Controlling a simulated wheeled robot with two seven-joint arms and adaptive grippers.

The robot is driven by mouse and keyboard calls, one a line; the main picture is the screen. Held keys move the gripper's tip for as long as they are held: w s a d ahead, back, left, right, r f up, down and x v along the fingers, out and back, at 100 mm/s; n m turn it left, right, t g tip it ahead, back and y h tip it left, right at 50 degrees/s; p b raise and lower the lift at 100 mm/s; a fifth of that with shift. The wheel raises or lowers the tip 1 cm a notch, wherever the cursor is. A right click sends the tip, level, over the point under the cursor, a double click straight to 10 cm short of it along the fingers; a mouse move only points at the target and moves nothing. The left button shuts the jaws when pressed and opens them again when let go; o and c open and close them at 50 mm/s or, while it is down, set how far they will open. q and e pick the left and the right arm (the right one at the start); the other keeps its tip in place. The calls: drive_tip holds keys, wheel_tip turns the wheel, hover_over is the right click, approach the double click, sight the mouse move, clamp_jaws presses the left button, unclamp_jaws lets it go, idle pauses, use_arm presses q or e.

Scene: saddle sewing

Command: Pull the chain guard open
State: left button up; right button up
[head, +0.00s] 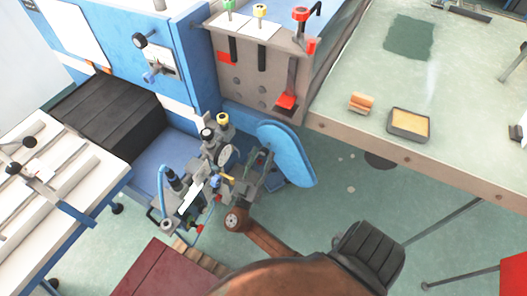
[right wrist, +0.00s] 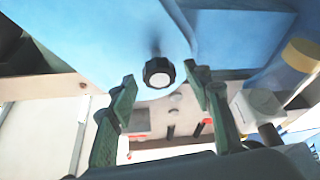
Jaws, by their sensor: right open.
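The chain guard appears to be the rounded blue panel (head: 290,153) beside the machine in the head view. In the right wrist view the blue panel (right wrist: 100,35) fills the upper part, with a black knob (right wrist: 158,73) standing on it. My right gripper (right wrist: 163,84) is open, its green fingers on either side of the knob in the picture. I cannot tell whether they touch it. In the head view my right gripper (head: 264,160) is small, close to the panel's left side. My left gripper is not in view.
A machine (head: 215,160) with small knobs and levers stands left of the panel. A grey control box (head: 258,70) with coloured levers is behind it. A pale green table (head: 440,110) is at the right. A white-topped bench (head: 50,170) is at the left.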

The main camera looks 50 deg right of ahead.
drive_tip(key=shift+x, duration=1.05)
drive_tip(key=shift+f, duration=0.1)
clamp_jaws()
